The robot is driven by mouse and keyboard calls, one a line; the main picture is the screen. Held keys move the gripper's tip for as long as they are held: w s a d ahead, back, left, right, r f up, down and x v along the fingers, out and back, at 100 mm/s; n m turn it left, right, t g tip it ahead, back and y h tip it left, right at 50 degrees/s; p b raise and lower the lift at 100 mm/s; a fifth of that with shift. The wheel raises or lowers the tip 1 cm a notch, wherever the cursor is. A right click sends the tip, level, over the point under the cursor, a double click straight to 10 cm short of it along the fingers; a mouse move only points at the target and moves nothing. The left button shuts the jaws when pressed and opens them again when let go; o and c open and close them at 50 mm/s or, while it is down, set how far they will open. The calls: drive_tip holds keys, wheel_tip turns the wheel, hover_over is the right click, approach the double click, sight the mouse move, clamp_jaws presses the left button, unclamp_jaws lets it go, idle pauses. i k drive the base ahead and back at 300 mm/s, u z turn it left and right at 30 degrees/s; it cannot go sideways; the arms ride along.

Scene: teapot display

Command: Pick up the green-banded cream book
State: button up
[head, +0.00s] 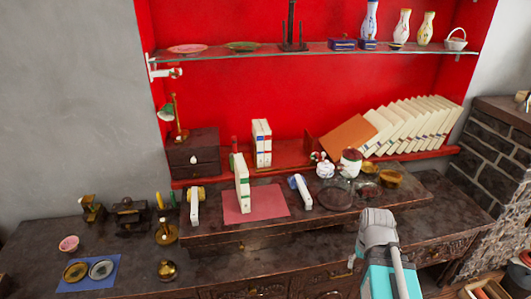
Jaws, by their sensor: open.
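A cream book (242,190) with small green marks on its spine stands upright on a pink mat (272,201) on the raised part of the dark sideboard. I take it for the green-banded book. My gripper (377,222) is at the lower right, in front of the sideboard, well to the right of the book and apart from it. It is open, its fingers are hard to make out, and I see nothing held in it.
Cream books with blue and red bands (262,146) stand behind on the red shelf; a leaning row of cream books (410,125) is at right. White upright pieces (194,207) (303,194) flank the mat. Glass dishes (338,192) sit right of it.

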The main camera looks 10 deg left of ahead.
sight(241, 171)
drive_tip(key=k, duration=1.35)
drive_tip(key=u, duration=0.55)
drive_tip(key=i, duration=1.6)
drive_tip(key=z, duration=0.35)
